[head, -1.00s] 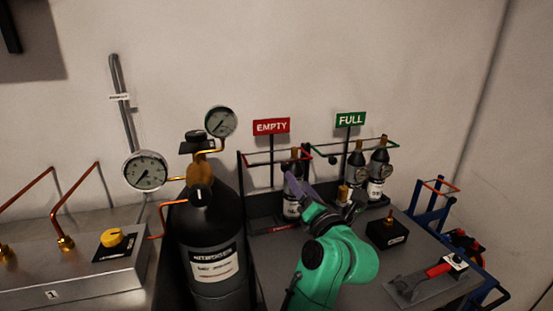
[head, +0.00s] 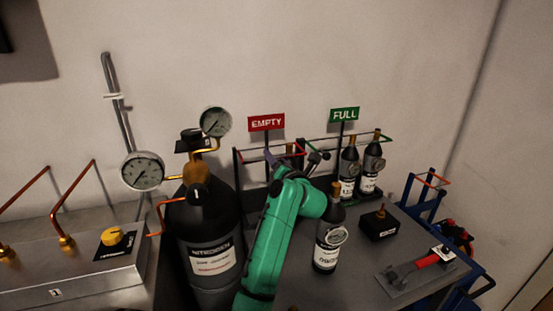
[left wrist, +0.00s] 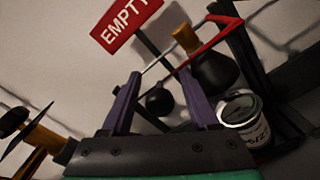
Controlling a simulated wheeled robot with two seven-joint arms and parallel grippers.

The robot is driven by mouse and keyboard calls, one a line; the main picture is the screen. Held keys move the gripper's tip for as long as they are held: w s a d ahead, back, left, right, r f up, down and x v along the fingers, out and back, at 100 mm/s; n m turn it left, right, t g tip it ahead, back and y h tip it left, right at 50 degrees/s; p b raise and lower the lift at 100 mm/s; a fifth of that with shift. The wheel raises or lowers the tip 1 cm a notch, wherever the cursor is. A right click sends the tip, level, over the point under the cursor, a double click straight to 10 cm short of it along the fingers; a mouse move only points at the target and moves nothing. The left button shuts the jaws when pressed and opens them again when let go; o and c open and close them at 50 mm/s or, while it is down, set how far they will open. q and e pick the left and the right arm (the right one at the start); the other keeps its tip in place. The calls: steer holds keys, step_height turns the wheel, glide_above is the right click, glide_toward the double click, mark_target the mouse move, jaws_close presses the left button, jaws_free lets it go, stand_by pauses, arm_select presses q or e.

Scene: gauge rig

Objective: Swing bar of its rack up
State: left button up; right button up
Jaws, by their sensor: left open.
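The empty rack, with its red EMPTY sign (head: 266,123), stands at the back. Its red bar (head: 250,161) runs at the height of the bottle necks; it also shows in the left wrist view (left wrist: 228,22). My left gripper (head: 287,160) is at this rack, open. In the left wrist view its purple fingers (left wrist: 157,76) stand apart, with a dark round knob (left wrist: 160,101) seen between them. I cannot tell whether they touch it. A gold-capped bottle (left wrist: 190,40) is just right of the fingers; my arm mostly hides it in the head view. My right gripper is out of view.
The full rack, with its green FULL sign (head: 344,115), holds two bottles. A bottle with a gauge (head: 327,243) stands right of my arm. A nitrogen cylinder (head: 207,240) is close on the left.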

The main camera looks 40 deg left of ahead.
arm_select(q)
jaws_close()
steer(key=shift+d, duration=0.1)
stand_by(1.2)
